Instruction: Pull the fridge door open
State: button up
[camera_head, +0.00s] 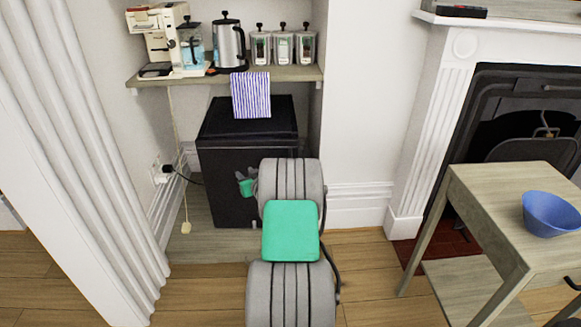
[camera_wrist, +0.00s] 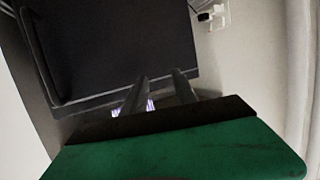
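The fridge (camera_head: 222,185) is a small black box standing on the floor under a shelf, and its door looks shut. My arm reaches down to its front and covers the right part of it. In the wrist view, which looks turned over, the dark door (camera_wrist: 120,45) fills much of the picture, with a raised bar-like edge (camera_wrist: 42,62) along its left side. My gripper (camera_wrist: 160,78) has two grey fingers apart with nothing seen between them. They overlap the door's lower edge in that view; I cannot tell if they touch it.
A shelf (camera_head: 290,74) above holds a coffee machine (camera_head: 160,42), a kettle (camera_head: 228,45) and 3 canisters (camera_head: 283,48). A curtain (camera_head: 75,150) stands left; a wooden table (camera_head: 480,195) with a blue bowl (camera_head: 551,213) stands right.

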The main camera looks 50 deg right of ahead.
jog(key=s+d+f+m+h, duration=0.4)
jog(key=s+d+h, duration=0.2)
jog(key=s+d, duration=0.65)
jog(key=b+x, duration=0.2)
jog(key=x, duration=0.8)
jog(key=shift+c, duration=0.5)
grip_shut()
